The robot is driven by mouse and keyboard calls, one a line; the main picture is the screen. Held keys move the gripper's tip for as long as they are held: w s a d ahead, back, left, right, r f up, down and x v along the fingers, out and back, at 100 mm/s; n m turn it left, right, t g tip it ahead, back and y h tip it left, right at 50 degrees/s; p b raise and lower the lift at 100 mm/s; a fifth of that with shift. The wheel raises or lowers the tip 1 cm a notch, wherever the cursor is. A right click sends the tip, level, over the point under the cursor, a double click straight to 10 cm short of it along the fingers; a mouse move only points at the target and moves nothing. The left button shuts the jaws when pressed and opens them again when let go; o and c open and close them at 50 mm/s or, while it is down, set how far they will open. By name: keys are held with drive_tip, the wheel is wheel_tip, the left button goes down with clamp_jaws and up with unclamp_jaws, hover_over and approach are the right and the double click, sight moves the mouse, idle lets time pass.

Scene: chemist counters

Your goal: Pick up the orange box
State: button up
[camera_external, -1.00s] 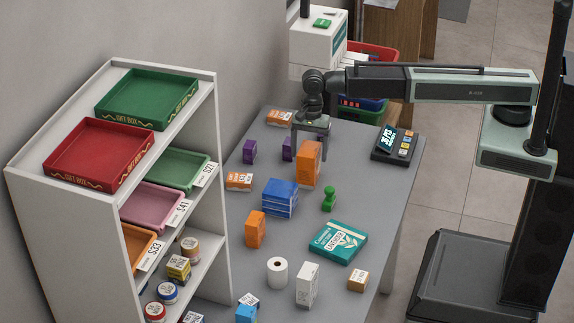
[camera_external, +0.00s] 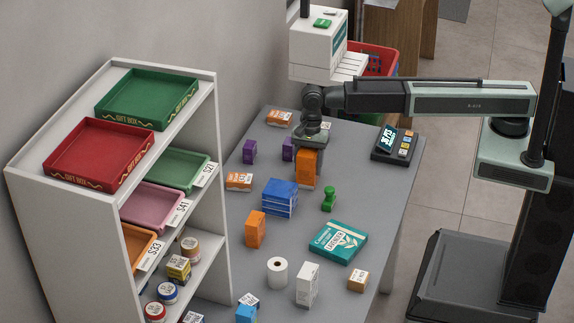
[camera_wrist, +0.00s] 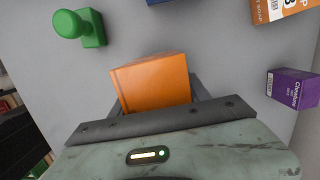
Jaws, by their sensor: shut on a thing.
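A tall orange box (camera_external: 306,170) stands upright near the back of the grey table, behind the blue box. My gripper (camera_external: 312,140) is lowered over its top and shut on it. In the wrist view the orange box (camera_wrist: 152,85) sits between the two fingers of my gripper (camera_wrist: 153,100), which mostly hide behind the palm. The box's base appears to be at the table surface; I cannot tell if it is lifted. Other orange boxes are a smaller upright one (camera_external: 255,229) at front left, and orange-and-white ones at the left (camera_external: 239,181) and back (camera_external: 279,118).
A blue box (camera_external: 280,198) and a green pawn-shaped piece (camera_external: 329,199) stand close in front. Purple boxes (camera_external: 249,151) are to the left. A card terminal (camera_external: 394,144) sits at the right. A white shelf (camera_external: 222,190) borders the left side.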

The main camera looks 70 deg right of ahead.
sight(312, 149)
drive_tip(key=shift+r, duration=0.1)
drive_tip(key=r+p, duration=0.2)
drive_tip(key=s+r+p, duration=0.1)
drive_tip(key=p, duration=0.1)
drive_tip(key=shift+d+r, duration=0.2)
drive_tip(key=shift+r, duration=0.2)
drive_tip(key=s+d, duration=0.3)
drive_tip(key=s, duration=0.4)
drive_tip(key=s+d+r+p, duration=0.1)
drive_tip(key=s+d, duration=0.1)
drive_tip(key=s, duration=0.4)
drive_tip(key=shift+s+d, duration=0.4)
